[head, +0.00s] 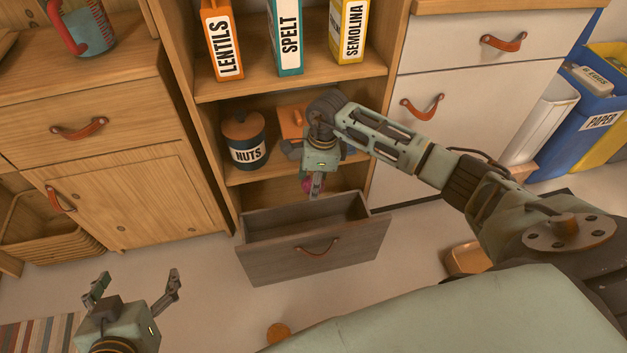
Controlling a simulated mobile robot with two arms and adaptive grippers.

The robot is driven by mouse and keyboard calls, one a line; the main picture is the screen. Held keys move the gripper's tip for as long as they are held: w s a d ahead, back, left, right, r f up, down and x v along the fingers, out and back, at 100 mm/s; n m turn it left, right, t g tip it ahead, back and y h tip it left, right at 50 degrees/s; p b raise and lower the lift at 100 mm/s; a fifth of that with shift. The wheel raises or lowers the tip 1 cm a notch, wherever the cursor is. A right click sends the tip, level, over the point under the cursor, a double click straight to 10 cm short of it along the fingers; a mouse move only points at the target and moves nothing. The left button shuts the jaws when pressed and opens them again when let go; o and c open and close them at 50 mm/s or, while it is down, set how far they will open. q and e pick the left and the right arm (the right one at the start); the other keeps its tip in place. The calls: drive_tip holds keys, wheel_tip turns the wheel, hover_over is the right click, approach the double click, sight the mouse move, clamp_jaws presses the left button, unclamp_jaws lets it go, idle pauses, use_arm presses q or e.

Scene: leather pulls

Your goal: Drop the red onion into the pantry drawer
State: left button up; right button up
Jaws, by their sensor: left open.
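The pantry drawer (316,252) is grey-brown wood with a leather pull. It stands pulled out at the foot of the shelf unit, and the part of its inside that shows looks empty. My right gripper (314,188) points down over the back part of the drawer. It appears shut on the red onion (306,184), a small purple-red patch mostly hidden behind a finger. The onion looks above the drawer's rim. My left gripper (135,287) is open and empty at the lower left, over the floor and apart from the drawer.
A nuts jar (246,142) and an orange box (292,118) stand on the shelf above the drawer. Lentils (222,40), spelt and semolina boxes stand higher. Closed cabinets flank the unit. A tan container (466,259) and a round brown thing (278,333) are on the floor.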

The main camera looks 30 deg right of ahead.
use_arm(q)
drive_tip(key=shift+w+d+r+t, duration=0.15)
drive_tip(key=shift+w+r+t, duration=0.2)
drive_tip(key=shift+r, duration=0.1)
use_arm(e)
drive_tip(key=shift+f, duration=0.15)
drive_tip(key=o, duration=1.3)
drive_tip(key=r, duration=0.4)
drive_tip(key=d+r, duration=0.1)
drive_tip(key=r, duration=0.7)
drive_tip(key=shift+s+d, duration=0.15)
drive_tip(key=shift+s, duration=0.15)
